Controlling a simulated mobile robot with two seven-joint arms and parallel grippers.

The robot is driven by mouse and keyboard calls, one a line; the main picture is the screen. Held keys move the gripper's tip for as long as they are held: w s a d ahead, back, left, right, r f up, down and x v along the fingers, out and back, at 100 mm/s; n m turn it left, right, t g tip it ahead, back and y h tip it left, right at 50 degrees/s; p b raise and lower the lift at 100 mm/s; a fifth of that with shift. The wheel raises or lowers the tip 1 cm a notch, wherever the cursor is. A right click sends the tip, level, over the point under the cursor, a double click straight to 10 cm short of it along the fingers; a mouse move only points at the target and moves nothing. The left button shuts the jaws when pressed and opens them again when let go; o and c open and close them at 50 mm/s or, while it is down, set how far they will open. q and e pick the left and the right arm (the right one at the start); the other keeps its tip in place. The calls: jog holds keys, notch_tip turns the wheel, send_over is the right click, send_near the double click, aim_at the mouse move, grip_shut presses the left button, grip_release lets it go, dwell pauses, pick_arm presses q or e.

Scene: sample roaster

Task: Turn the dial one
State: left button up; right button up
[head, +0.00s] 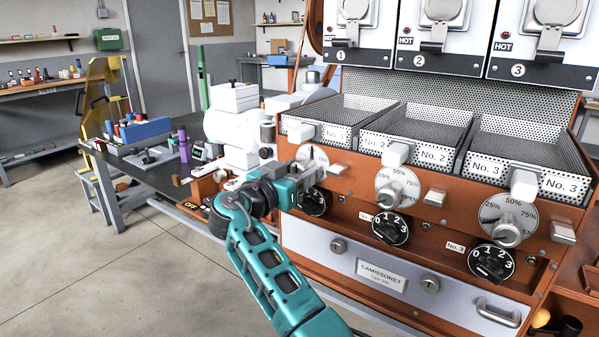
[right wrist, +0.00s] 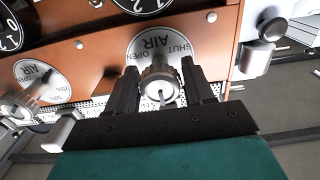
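Station one has a round white air dial (head: 312,157) marked SHUT, AIR and OPEN, with a silver knob. Below it is a black numbered dial (head: 315,201), partly hidden by my gripper. My right gripper (head: 307,174) is at the station one panel, in front of the air knob. In the right wrist view, upside down, the silver air knob (right wrist: 160,82) sits between the two dark fingertips of my right gripper (right wrist: 161,76). The fingers stand apart on either side of it; I cannot tell whether they press on it. My left gripper is not in view.
Similar white dials (head: 398,186) and black dials (head: 393,227) sit to the right. Perforated trays (head: 420,127) are above the panel. A drawer front (head: 400,272) is below. A dark side table (head: 150,172) with small items stands to the left. The floor at left is clear.

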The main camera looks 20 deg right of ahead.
jog(key=c, duration=0.7)
